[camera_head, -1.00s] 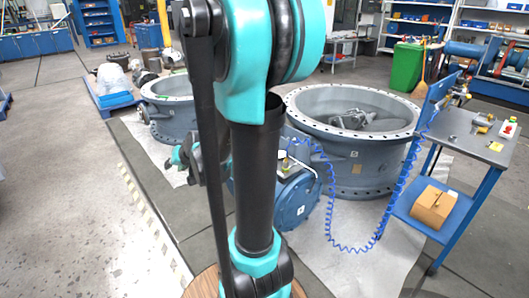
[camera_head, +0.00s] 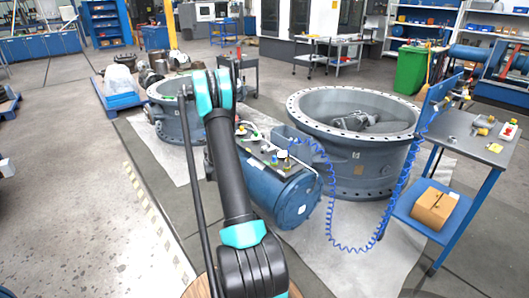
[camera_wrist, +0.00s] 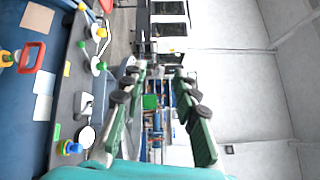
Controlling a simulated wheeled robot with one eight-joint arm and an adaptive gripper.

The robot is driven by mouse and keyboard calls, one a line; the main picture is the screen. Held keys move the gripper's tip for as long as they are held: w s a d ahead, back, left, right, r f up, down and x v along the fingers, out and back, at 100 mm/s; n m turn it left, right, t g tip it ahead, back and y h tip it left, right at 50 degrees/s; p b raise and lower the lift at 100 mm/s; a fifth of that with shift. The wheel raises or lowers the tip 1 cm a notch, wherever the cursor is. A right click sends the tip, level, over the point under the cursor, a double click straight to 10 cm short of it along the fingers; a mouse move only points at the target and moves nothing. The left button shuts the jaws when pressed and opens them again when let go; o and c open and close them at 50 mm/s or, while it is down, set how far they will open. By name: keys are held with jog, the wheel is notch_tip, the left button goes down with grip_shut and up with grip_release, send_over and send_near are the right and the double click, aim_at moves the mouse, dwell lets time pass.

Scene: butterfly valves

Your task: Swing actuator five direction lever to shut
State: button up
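The blue cylindrical actuator (camera_head: 292,203) lies among the large valves in the head view, partly behind my arm. Small coloured fittings stand on its dark top panel (camera_head: 262,152). I cannot tell which fitting is the direction lever or read a number. My gripper (camera_wrist: 158,78) is open and empty, its fingers apart and right of the panel. In the head view I cannot make it out.
A large grey flanged valve body (camera_head: 358,168) stands right of the actuator, and a smaller one (camera_head: 170,118) behind left. A coiled blue hose (camera_head: 330,215) loops toward a blue workbench (camera_head: 470,135) with a cardboard box (camera_head: 434,208).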

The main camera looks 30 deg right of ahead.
jog(key=s+d+f+m+g+h, duration=0.1)
jog(key=s+d+f+m+g, duration=0.2)
jog(key=f, duration=0.4)
jog(key=s+d+f+m+g+h, duration=0.1)
jog(key=d+f+m+g, duration=0.15)
jog(key=d+f, duration=0.3)
jog(key=s+d+f+m+g+h, duration=0.1)
jog(key=s+d+f+m+g, duration=0.15)
jog(key=f, duration=0.45)
jog(key=shift+m+t, duration=0.3)
jog(key=shift+m, duration=0.1)
jog(key=x, duration=1.7)
jog(key=shift+w+f, duration=0.3)
jog(key=shift+w, duration=0.25)
jog(key=shift+c, duration=0.5)
grip_shut()
